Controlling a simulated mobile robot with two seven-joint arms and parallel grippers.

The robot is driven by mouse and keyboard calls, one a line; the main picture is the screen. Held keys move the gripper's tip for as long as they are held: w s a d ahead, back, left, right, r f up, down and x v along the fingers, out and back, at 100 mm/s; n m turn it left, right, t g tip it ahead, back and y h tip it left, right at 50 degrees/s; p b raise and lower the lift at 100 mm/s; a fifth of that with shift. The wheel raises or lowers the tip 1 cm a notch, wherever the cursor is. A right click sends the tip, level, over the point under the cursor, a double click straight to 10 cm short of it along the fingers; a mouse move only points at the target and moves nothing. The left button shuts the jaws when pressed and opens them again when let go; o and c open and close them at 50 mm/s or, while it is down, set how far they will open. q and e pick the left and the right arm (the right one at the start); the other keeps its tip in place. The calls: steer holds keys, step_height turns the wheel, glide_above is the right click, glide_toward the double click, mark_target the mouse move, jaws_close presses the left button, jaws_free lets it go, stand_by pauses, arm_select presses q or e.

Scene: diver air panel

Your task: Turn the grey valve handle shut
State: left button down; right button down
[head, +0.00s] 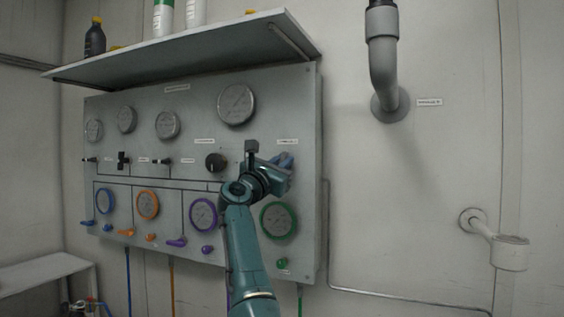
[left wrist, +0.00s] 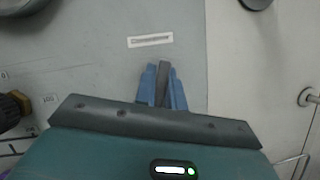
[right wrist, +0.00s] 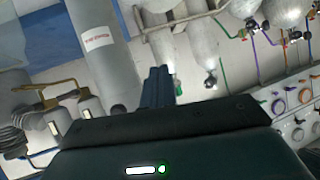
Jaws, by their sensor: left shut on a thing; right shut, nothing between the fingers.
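In the left wrist view, a grey valve handle (left wrist: 162,80) stands up between the blue fingers of my left gripper (left wrist: 162,88), just below a white label. The fingers are shut on it. In the head view, my left gripper (head: 284,163) is against the upper right part of the grey panel (head: 308,190), and it hides the handle. My right gripper (right wrist: 159,86) shows only in the right wrist view. It is shut with nothing between its fingers, away from the panel.
A black knob (head: 215,162) sits left of my left gripper. Round gauges, a large upper one (head: 236,104) and a green-ringed one (head: 278,220), are close by. A shelf (head: 200,50) overhangs the panel. Grey cylinders (right wrist: 98,45) and pipes stand around my right gripper.

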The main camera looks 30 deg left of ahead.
arm_select(q)
steer(key=m+h, duration=0.1)
steer(key=m, duration=0.1)
steer(key=m+g+h+p, duration=0.1)
steer(key=m, duration=0.2)
steer(key=m+g+h+p, duration=0.1)
steer(key=m, duration=0.2)
steer(key=shift+m, duration=0.3)
steer(key=m+g+p, duration=0.1)
steer(key=m, duration=0.1)
steer(key=m+g+h+p, duration=0.1)
steer(key=m, duration=0.1)
steer(key=shift+d+m+p, duration=0.15)
steer(key=shift+m+p, duration=0.25)
steer(key=shift+f+m+g+p, duration=0.15)
steer(key=shift+m+g+p, duration=0.2)
steer(key=shift+m, duration=0.35)
steer(key=shift+m+p, duration=0.35)
steer(key=shift+m, duration=0.15)
steer(key=shift+f+m+g, duration=0.1)
steer(key=shift+m+g, duration=0.15)
steer(key=shift+m, duration=0.05)
arm_select(e)
steer(key=r, duration=0.2)
steer(key=d, duration=0.1)
steer(key=shift+s+d+r+n+g+h, duration=0.1)
steer(key=shift+s+r+n+g+h, duration=0.2)
steer(key=shift+r+g+h, duration=0.1)
